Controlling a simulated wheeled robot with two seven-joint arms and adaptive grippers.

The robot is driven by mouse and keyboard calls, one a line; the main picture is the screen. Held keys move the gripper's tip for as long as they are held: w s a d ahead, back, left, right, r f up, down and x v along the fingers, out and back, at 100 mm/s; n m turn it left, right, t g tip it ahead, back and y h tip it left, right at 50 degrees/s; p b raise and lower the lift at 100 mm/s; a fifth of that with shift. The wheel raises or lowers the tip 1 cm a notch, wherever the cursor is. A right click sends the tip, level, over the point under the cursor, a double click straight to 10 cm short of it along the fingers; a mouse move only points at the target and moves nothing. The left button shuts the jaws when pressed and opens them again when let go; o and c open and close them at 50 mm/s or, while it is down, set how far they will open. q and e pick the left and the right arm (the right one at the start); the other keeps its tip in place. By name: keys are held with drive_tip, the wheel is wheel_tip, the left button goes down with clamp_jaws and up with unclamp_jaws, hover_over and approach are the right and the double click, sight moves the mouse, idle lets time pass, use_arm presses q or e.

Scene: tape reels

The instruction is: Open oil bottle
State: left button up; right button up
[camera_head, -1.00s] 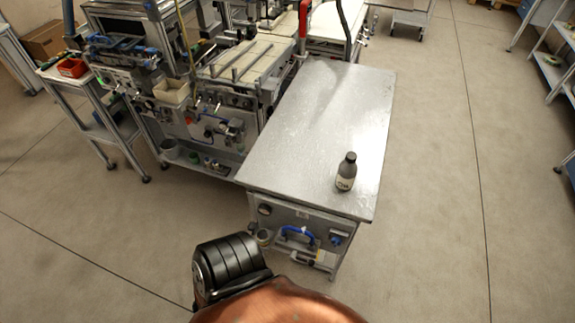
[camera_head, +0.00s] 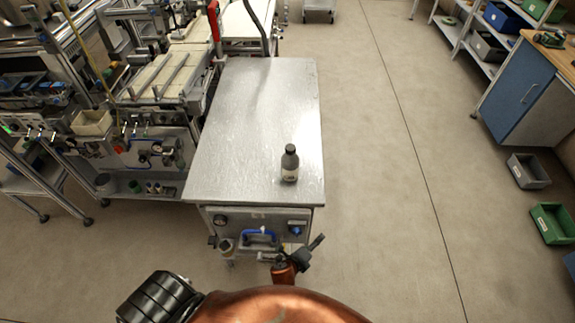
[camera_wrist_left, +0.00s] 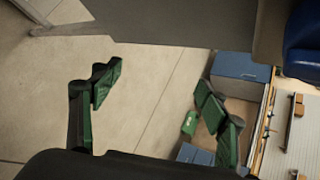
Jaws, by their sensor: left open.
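The oil bottle (camera_head: 290,165), dark with a dark cap and a pale label, stands upright near the front right of the metal table (camera_head: 245,125) in the head view. My left gripper (camera_wrist_left: 155,85) shows in the left wrist view with green-padded fingers spread wide and nothing between them. The bottle does not show in that view. In the head view a small dark gripper-like part on a copper link is low in front of the table, apart from the bottle; I cannot tell its jaws there. My right gripper is not identifiable.
Open floor lies to the right, with a blue cabinet (camera_head: 525,95), a grey bin (camera_head: 528,170) and a green bin (camera_head: 553,222) beyond. The tabletop around the bottle is clear.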

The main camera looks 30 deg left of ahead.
sight(290, 171)
use_arm(q)
drive_tip(key=w+d+r+m+t, duration=0.2)
drive_tip(key=w+r+m, duration=0.1)
drive_tip(key=r, duration=0.6)
drive_tip(key=w+d+r+m+t, duration=0.2)
drive_tip(key=r+m, duration=0.1)
drive_tip(key=r, duration=0.6)
drive_tip(key=w+d+r+m+t, duration=0.1)
drive_tip(key=w+d+r+m, duration=0.2)
drive_tip(key=r, duration=0.6)
drive_tip(key=s+a+r+y, duration=0.1)
drive_tip(key=a+r+y, duration=0.1)
drive_tip(key=a, duration=0.5)
drive_tip(key=s+a+r+y, duration=0.2)
drive_tip(key=a+y, duration=0.1)
drive_tip(key=a, duration=0.4)
drive_tip(key=s+a+r+y, duration=0.1)
drive_tip(key=a+y, duration=0.2)
drive_tip(key=a, duration=0.4)
drive_tip(key=shift+s+a+r, duration=0.1)
drive_tip(key=shift+s+r, duration=0.1)
drive_tip(key=shift+r, duration=0.2)
drive_tip(key=shift+w+a, duration=0.55)
drive_tip(key=shift+w, duration=0.1)
drive_tip(key=shift+w+a, duration=0.25)
drive_tip(key=shift+w, duration=0.25)
use_arm(e)
drive_tip(key=shift+a+r, duration=0.1)
drive_tip(key=shift+a, duration=0.1)
